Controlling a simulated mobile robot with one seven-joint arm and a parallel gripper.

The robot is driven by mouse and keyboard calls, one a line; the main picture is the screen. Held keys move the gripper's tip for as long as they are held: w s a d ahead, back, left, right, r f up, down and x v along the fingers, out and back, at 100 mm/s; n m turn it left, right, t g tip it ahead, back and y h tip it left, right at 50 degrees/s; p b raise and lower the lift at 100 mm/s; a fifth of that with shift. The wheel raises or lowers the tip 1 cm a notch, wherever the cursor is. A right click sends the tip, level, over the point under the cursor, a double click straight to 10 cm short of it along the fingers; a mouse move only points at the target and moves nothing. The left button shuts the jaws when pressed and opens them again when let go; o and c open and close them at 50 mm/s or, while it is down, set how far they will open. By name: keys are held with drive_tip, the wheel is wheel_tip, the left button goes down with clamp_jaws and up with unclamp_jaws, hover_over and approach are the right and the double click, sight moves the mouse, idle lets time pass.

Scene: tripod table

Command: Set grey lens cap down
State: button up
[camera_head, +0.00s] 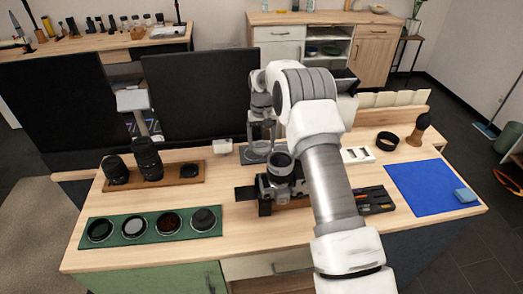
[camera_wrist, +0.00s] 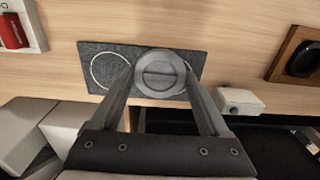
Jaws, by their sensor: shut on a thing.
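The grey lens cap (camera_wrist: 160,72) is a round grey disc with a bar across its middle. My gripper (camera_wrist: 159,80) is shut on it, one finger at each side. The cap is over the right part of a dark grey mat (camera_wrist: 122,88); I cannot tell whether it touches the mat. A thin pale ring outline shows on the mat's left part, with nothing on it. In the head view the mat (camera_head: 250,158) lies on the table, partly hidden by my arm, and my gripper (camera_head: 262,138) is above it. The cap is hard to make out there.
A camera (camera_head: 279,180) stands just in front of the mat. A small white box (camera_head: 222,147) is left of it, near a wooden lens tray (camera_head: 190,181). A green mat (camera_head: 130,242) holds several filters. A white tray (camera_head: 358,155) and blue mat (camera_head: 425,190) lie right.

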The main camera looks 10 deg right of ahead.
sight(262, 146)
drive_tip(key=shift+f, duration=2)
drive_tip(key=shift+f, duration=0.15)
drive_tip(key=o, duration=1.3)
